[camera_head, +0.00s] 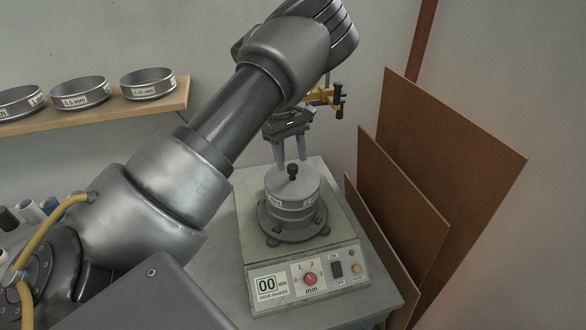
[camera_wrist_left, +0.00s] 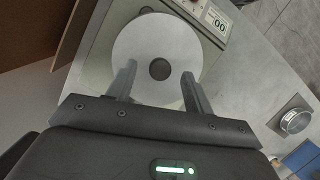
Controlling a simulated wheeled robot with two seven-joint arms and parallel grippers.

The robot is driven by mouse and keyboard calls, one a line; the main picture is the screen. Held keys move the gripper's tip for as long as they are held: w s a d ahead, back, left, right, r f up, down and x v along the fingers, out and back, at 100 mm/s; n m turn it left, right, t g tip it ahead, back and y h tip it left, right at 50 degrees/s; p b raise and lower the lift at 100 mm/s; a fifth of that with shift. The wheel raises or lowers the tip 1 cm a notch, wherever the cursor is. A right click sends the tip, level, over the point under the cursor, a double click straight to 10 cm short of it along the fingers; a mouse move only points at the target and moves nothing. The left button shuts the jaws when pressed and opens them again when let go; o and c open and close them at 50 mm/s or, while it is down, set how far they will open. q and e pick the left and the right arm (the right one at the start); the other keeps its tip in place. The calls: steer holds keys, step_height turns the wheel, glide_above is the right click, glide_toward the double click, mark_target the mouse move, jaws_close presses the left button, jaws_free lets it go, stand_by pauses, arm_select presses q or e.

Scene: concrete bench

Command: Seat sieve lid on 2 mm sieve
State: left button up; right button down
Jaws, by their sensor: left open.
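The sieve lid (camera_head: 283,181) is a pale metal disc with a dark knob (camera_head: 293,170). In the head view it sits on top of the sieve stack (camera_head: 290,207) on the sieve shaker (camera_head: 303,265). The stack's labels are too small to read. In the left wrist view the lid (camera_wrist_left: 142,52) is seen from above, its knob in the middle. My left gripper (camera_head: 291,164) is open and empty. Its fingers (camera_wrist_left: 156,76) point down over the lid, on either side of the knob and apart from it. My right gripper is not in view.
Several sieves (camera_head: 80,94) stand on a wooden shelf (camera_head: 140,105) at the left wall. Brown boards (camera_head: 455,165) lean at the right of the bench. In the wrist view a loose metal ring-shaped sieve (camera_wrist_left: 294,121) lies at the right. Bare bench (camera_wrist_left: 245,95) lies between.

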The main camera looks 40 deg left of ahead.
mark_target(286, 172)
arm_select(q)
steer(key=v, duration=0.7)
steer(key=shift+b, duration=0.45)
